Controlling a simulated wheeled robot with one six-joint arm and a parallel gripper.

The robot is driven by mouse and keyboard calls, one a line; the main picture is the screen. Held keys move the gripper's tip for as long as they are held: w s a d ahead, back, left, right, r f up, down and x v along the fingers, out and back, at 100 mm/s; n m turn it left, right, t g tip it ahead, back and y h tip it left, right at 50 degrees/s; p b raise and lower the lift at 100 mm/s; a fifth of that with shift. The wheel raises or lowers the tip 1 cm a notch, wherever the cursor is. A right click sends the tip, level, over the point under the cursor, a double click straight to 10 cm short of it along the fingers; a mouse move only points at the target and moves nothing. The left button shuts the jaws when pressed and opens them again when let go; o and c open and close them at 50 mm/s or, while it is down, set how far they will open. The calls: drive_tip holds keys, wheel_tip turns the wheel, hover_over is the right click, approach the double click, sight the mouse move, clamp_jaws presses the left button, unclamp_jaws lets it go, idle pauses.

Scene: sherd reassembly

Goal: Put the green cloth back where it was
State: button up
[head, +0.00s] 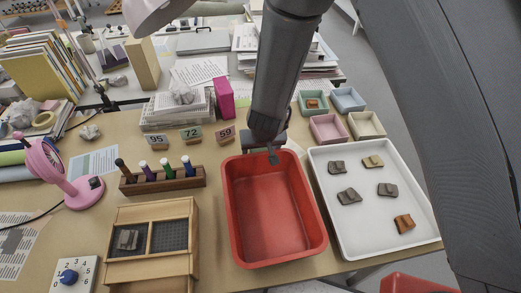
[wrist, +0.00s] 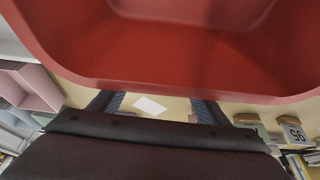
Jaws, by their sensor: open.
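I see no green cloth in either view. My gripper (head: 272,153) is at the back rim of the red tub (head: 232,210), pointing down, with nothing visible between its fingers. In the wrist view the two fingers of my gripper (wrist: 157,103) stand apart, their tips cut off by the tub's rim (wrist: 180,92). The tub looks empty. A white piece of paper (wrist: 150,105) lies on the table between the fingers in the wrist view.
A white tray (head: 375,245) with several brown and grey sherds stands right of the tub. Small coloured boxes (head: 328,128) stand behind it. Number blocks (head: 192,133), a pen rack (head: 162,180) and a wooden sieve box (head: 150,215) are on the left. A pink fan (head: 45,165) stands far left.

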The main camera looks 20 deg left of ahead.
drive_tip(key=p+v, duration=0.4)
drive_tip(key=v, duration=0.8)
drive_tip(key=shift+d, duration=0.1)
drive_tip(key=w+d+r+m, duration=0.1)
drive_tip(key=d+r, duration=0.3)
drive_tip(key=d, duration=0.3)
drive_tip(key=w+d+r+m, duration=0.1)
drive_tip(key=w+d+r, duration=0.1)
drive_tip(key=d+r, duration=0.45)
drive_tip(key=s+d+r+m, duration=0.1)
drive_tip(key=s+d, duration=0.2)
drive_tip(key=d, duration=0.5)
drive_tip(key=s+d+r+m+g+h, duration=0.1)
drive_tip(key=s+d+r, duration=0.1)
drive_tip(key=d, duration=0.5)
drive_tip(key=s+d+r+m+h, duration=0.1)
drive_tip(key=s+d+r, duration=0.1)
drive_tip(key=d, duration=0.6)
drive_tip(key=shift+s+d+m+g, duration=0.3)
drive_tip(key=shift+s+m+g, duration=0.1)
drive_tip(key=shift+s, duration=0.4)
